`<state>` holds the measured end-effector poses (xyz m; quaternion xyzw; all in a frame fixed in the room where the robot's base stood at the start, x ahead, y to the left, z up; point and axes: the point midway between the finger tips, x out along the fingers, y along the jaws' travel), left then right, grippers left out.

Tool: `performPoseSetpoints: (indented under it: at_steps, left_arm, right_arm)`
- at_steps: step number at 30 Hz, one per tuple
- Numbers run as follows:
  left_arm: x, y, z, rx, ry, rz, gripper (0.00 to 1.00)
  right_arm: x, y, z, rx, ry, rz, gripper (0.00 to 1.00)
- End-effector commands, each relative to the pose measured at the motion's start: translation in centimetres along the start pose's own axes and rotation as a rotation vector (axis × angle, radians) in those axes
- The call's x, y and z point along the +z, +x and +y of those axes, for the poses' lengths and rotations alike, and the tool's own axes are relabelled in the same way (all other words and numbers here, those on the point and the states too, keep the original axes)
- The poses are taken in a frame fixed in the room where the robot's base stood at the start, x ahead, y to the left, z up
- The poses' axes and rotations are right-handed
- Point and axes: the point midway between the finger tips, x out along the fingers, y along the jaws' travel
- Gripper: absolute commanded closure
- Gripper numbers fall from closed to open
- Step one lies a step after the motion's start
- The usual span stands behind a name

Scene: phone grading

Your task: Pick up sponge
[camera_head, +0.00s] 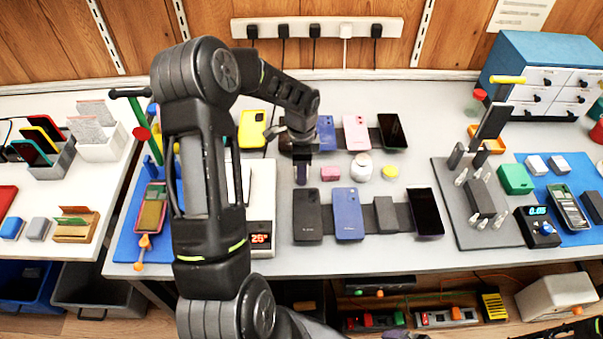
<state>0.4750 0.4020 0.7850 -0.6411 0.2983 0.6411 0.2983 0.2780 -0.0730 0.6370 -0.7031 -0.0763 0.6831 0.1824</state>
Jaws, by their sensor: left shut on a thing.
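My left gripper (301,174) points down over the middle of the table, in the gap between the back and front rows of phones. It is shut on a small dark thing, mostly hidden by the fingers; I cannot tell if this is the sponge. A small pink block (331,173), possibly a sponge, lies just right of the fingers, apart from them. A white jar (361,168) and a yellow round item (390,172) stand further right. My right gripper is not in view.
A front row has a black phone (308,215) and a blue phone (348,214). A grey fixture plate (465,225) with upright pins is at right. A power strip (316,28) runs along the wall.

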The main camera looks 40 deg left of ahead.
Motion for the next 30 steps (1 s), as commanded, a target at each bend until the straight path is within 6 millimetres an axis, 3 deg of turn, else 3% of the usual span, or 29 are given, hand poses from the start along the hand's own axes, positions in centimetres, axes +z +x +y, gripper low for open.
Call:
performPoseSetpoints:
  at_steps: [3,11,17,24,30]
  left_arm:
    - [0.0,0.0,0.0,0.000,0.000,0.000,0.99]
    - [0.0,-0.5,-0.1,-0.001,-0.001,0.000,0.99]
    - [0.0,-3.3,-0.1,-0.005,0.000,0.001,0.99]
    - [0.0,-8.0,-0.1,-0.004,0.001,0.001,0.99]
    - [0.0,-9.9,0.0,0.000,0.000,0.000,0.99]
  right_arm:
    - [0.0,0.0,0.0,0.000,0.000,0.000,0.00]
    - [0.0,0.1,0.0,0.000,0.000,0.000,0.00]
    - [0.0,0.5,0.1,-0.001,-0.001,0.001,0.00]
    - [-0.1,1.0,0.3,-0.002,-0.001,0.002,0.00]
    - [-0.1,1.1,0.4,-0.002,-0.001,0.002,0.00]
